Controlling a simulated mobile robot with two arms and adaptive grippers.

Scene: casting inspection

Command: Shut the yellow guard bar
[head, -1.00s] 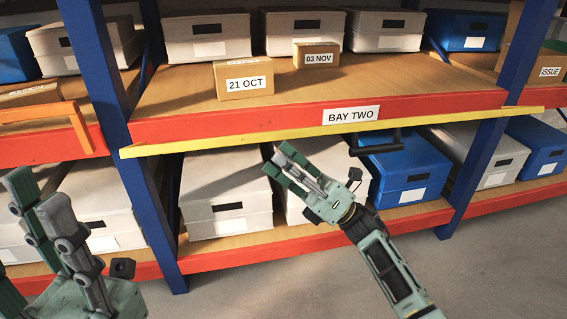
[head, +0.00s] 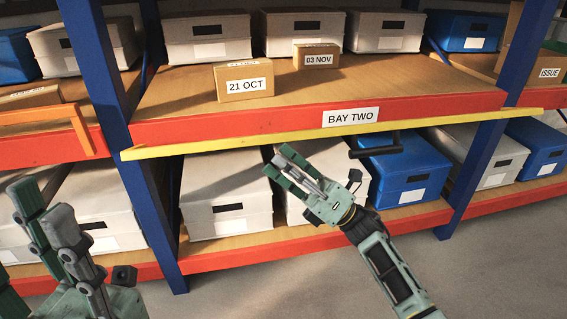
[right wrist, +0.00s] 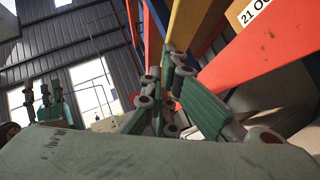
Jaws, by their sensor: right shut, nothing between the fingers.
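The yellow guard bar (head: 300,137) runs across the front of bay two, just under the red shelf beam, and reaches past both blue posts. A black handle (head: 375,145) sits below it, right of centre. My right gripper (head: 280,158) is shut and empty, its tips just below the bar and left of the handle; I cannot tell whether they touch the bar. In the right wrist view its fingers (right wrist: 170,100) are together, with the yellow bar (right wrist: 187,25) beyond. My left gripper (head: 43,205) is open and empty at the lower left, partly cut off.
Two cardboard boxes, 21 OCT (head: 243,83) and 03 NOV (head: 316,57), stand on the shelf (head: 185,88). White and blue lidded boxes fill the shelves above and below. An orange bar (head: 42,112) crosses the left bay. The floor (head: 480,260) at lower right is clear.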

